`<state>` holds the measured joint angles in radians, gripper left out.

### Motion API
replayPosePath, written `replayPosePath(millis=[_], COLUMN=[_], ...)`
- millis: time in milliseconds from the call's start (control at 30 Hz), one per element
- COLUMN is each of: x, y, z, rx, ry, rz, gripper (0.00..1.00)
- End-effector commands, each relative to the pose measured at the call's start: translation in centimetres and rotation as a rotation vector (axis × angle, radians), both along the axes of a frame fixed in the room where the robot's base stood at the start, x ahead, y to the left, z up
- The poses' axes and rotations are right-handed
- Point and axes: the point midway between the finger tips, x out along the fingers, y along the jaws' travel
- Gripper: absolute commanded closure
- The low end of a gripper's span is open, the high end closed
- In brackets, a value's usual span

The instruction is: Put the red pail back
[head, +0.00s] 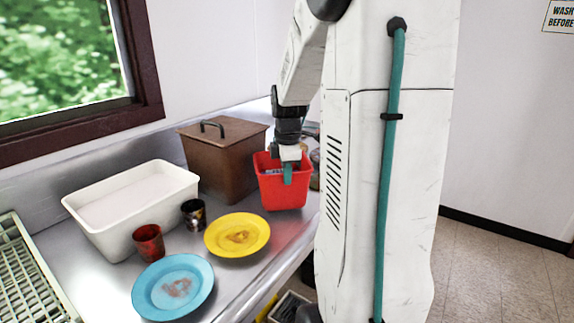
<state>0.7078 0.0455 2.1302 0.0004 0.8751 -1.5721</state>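The red pail (282,193) is at the right end of the metal counter, in front of and to the right of the brown lidded box. It looks upright. My gripper (287,174) points down at the pail's near rim, with one teal fingertip showing in front of the pail's wall. The other fingertip is hidden, so I cannot tell whether the fingers are closed on the rim. I also cannot tell whether the pail rests on the counter or hangs just above it.
A brown lidded box (222,158), white basin (180,203), red cup (149,243), dark cup (194,215), yellow plate (237,235) and blue plate (173,287) crowd the counter (232,277). A rack (30,275) lies at left. My body hides the counter's right part.

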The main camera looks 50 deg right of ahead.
Motion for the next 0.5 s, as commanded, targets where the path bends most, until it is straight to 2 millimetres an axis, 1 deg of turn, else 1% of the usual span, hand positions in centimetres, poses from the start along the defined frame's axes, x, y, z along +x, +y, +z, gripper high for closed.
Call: replayPosePath(millis=[100,167,500], x=[0.1,0.4,0.5], y=[-0.1,-0.1,-0.1], z=[-1.3,-1.6,-1.8], rx=[-0.003,-0.003,-0.004], ry=[-0.003,-0.004,-0.005], rz=[0.0,0.0,-0.001], gripper=[1.0,1.0,1.0])
